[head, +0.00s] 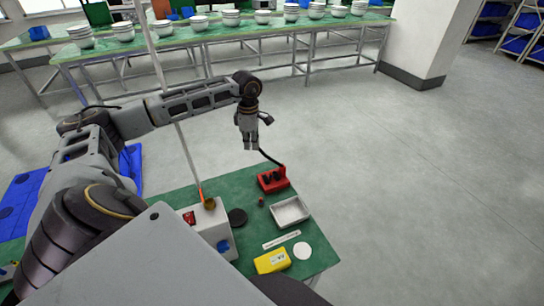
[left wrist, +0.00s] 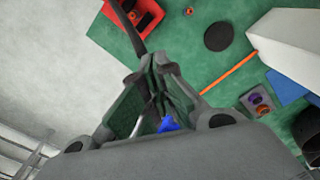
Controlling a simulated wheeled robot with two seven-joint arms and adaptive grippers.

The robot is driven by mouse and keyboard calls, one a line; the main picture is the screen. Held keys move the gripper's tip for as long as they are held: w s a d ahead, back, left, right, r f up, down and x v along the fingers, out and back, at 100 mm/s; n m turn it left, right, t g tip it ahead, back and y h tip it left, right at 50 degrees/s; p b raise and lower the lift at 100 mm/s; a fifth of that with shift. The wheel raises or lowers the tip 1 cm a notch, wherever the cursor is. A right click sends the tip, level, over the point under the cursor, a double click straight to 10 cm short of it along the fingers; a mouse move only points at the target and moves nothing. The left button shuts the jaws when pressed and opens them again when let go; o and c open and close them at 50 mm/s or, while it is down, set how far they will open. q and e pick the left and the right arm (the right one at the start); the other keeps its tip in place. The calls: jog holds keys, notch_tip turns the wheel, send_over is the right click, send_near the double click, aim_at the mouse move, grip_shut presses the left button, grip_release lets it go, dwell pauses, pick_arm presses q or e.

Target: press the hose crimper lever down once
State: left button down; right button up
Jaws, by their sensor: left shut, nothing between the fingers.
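The hose crimper (head: 272,180) is a small red device at the far edge of the green table. Its black curved lever (head: 270,158) rises up and to the left from the base. My left gripper (head: 251,147) is shut and empty, pointing down beside the lever's raised end. In the left wrist view the red crimper (left wrist: 150,17) is at the top. Its lever (left wrist: 128,28) runs down towards my shut fingertips (left wrist: 155,62). I cannot tell whether the fingers touch the lever. My right gripper is not in view.
On the green table (head: 170,207) are a white box (head: 212,225), a black disc (head: 237,217), a white tray (head: 290,202), a yellow device (head: 271,261) and a white disc (head: 302,251). An orange rod (left wrist: 230,74) shows near the box. Open floor lies beyond the table.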

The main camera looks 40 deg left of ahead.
pick_arm(q)
notch_tip(320, 180, up, 5)
jog(key=p, duration=0.2)
jog(key=shift+p, duration=0.3)
dwell(0.3)
jog(key=shift+f, duration=0.1)
dwell(0.3)
jog(key=shift+d, duration=0.1)
